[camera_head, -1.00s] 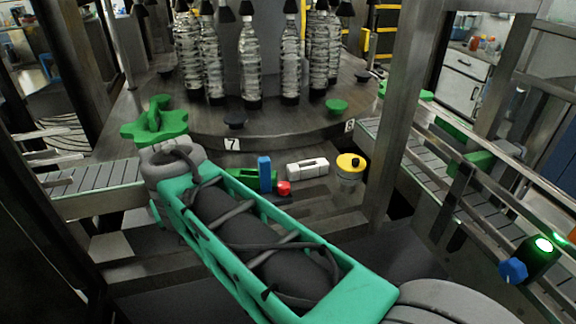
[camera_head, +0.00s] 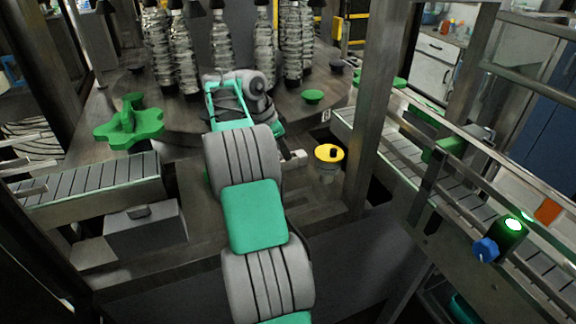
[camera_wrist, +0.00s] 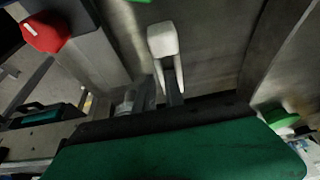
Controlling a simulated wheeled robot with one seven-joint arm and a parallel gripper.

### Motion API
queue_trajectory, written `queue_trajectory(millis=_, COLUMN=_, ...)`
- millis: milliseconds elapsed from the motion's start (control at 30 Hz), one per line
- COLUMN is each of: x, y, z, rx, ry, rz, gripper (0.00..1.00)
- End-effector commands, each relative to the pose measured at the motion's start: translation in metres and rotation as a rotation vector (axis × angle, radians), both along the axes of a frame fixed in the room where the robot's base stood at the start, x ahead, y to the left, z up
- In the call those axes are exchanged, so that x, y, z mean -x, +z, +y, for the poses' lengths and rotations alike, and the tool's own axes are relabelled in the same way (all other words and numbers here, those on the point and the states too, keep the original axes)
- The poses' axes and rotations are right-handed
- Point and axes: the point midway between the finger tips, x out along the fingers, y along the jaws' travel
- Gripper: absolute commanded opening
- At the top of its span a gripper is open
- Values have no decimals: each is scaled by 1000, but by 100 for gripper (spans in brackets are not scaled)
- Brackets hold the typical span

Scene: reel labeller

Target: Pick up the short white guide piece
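A short white piece (camera_head: 297,158) shows in the head view just right of my arm, on the machine's deck left of the yellow-topped knob; my arm covers part of it. In the wrist view a pale, rounded white piece (camera_wrist: 163,38) stands above the middle, with a narrow dark part directly below it. I cannot tell for sure whether this is the same piece. My arm reaches over the deck, and my gripper is hidden behind it in the head view.
A yellow-topped knob (camera_head: 329,153) and a metal post (camera_head: 385,110) stand right of my arm. A green star-shaped part (camera_head: 128,124) is at left, with bottles behind. A red knob (camera_wrist: 46,33) shows at upper left in the wrist view. Conveyors run along both sides.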

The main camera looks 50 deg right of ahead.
Motion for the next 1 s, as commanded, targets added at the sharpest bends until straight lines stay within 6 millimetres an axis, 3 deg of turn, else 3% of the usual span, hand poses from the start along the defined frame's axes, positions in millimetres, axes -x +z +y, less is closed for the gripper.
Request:
queue_trajectory(millis=100, x=5, y=-24, z=-6, rx=-2, ry=0, rz=2, gripper=14)
queue_trajectory(millis=267, x=8, y=-41, z=-14, rx=0, ry=0, rz=1, gripper=14)
queue_trajectory(millis=467, x=8, y=-41, z=-14, rx=0, ry=3, rz=0, gripper=14)
queue_trajectory(millis=633, x=8, y=-41, z=-14, rx=0, ry=3, rz=0, gripper=1)
queue_trajectory(millis=1000, x=8, y=-41, z=-14, rx=0, ry=4, rz=1, gripper=0)
